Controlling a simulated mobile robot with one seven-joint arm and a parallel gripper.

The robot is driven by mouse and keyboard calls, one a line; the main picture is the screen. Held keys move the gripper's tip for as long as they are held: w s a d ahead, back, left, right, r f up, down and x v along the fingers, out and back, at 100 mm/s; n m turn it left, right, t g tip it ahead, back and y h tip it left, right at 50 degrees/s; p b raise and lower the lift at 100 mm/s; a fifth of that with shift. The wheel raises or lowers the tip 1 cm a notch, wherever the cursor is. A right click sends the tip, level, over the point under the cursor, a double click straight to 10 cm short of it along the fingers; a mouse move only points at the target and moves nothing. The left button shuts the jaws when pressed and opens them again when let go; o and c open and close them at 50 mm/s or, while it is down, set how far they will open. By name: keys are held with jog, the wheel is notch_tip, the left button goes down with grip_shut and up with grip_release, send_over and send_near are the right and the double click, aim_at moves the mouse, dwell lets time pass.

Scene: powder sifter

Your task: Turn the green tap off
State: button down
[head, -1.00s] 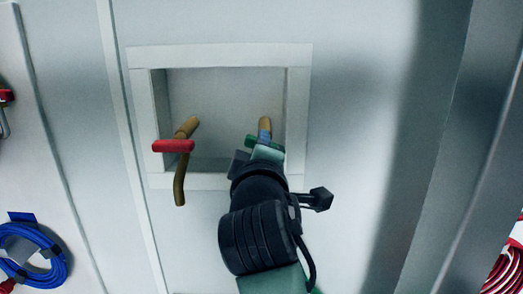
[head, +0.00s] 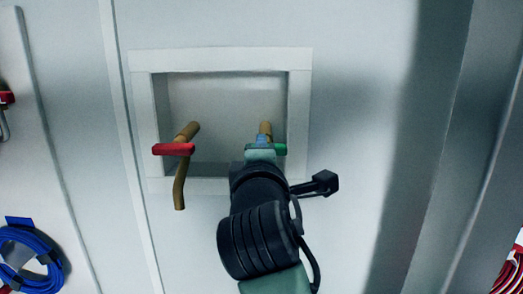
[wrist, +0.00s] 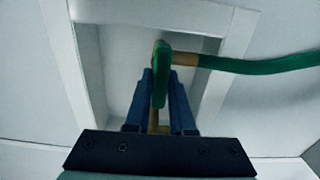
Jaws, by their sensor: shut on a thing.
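The green tap's handle (head: 281,149) sits on a brass pipe (head: 265,128) at the right side of a recessed white wall box. In the head view it lies about level, its left part hidden by my gripper (head: 262,143). In the wrist view the green handle (wrist: 160,68) stands between the two blue fingers of my gripper (wrist: 160,88), which is shut on it. A green hose (wrist: 265,66) runs off to the right in the wrist view.
A second tap with a red handle (head: 173,149) and bent brass spout is left of my gripper, inside the box frame (head: 300,110). A blue coiled hose (head: 50,265) hangs at lower left. A red coil (head: 510,272) shows at lower right. The wall right of the box is bare.

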jog(key=c, duration=0.8)
grip_release()
jog(key=shift+s, duration=0.1)
jog(key=s+b, duration=0.4)
jog(key=s, duration=0.8)
jog(key=shift+s+b, duration=0.4)
jog(key=s+r+m+t, duration=0.3)
jog(key=r+m, duration=0.1)
jog(key=m, duration=0.2)
jog(key=s+r+m+t, duration=0.3)
jog(key=r+m, duration=0.2)
jog(key=m, duration=0.1)
jog(key=s+r+m+t, duration=0.3)
jog(key=s+r+m, duration=0.1)
jog(key=m, duration=0.2)
jog(key=shift+s+d+r, duration=0.1)
jog(key=shift+d+r, duration=0.2)
